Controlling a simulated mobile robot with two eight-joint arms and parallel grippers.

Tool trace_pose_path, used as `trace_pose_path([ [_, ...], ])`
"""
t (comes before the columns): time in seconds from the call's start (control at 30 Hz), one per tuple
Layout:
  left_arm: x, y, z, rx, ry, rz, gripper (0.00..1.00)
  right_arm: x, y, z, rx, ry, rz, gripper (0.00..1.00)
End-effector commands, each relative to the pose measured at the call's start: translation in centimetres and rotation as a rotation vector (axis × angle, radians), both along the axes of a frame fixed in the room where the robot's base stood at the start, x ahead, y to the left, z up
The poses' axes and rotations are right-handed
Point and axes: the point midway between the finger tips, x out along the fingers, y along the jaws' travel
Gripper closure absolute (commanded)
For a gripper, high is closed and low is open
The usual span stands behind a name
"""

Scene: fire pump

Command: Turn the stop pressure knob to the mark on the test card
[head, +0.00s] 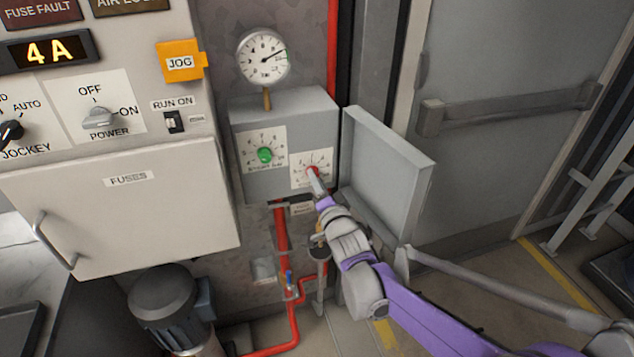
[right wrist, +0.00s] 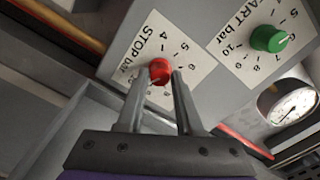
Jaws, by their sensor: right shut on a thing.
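The red stop pressure knob (head: 312,170) is on the right of the grey switch box (head: 310,113), on a white dial plate. In the right wrist view the plate around the red knob (right wrist: 160,70) reads "STOP bar". My right gripper (head: 316,178) is shut on this knob, one finger on each side in the right wrist view (right wrist: 158,84). The fingers hide part of the scale, and I cannot read the knob's pointer. The green start knob (head: 265,155) is to its left. I cannot make out a test card. My left gripper is not in view.
The box's open lid (head: 390,165) stands close to the right of my right gripper. A pressure gauge (head: 264,57) sits above the box. Red pipes (head: 281,240) run below. The fuse cabinet (head: 120,215) is at left, a grey door (head: 500,110) at right.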

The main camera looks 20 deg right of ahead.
Motion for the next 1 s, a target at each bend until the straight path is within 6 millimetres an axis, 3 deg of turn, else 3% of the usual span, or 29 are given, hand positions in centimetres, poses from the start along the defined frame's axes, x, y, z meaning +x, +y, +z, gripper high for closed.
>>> trace_pose_path([
  [0.5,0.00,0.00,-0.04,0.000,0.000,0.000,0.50,-0.02,0.01,-0.03,0.016,0.001,-0.001,1.00],
  [0.53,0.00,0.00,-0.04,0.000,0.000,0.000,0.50,-0.01,0.01,-0.03,0.016,0.001,-0.001,0.60],
  [0.67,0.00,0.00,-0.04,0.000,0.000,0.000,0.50,-0.01,0.01,-0.02,0.016,0.001,-0.001,0.36],
  [1.0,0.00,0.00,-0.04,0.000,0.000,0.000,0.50,-0.25,-0.01,0.00,0.015,0.001,0.000,0.35],
])
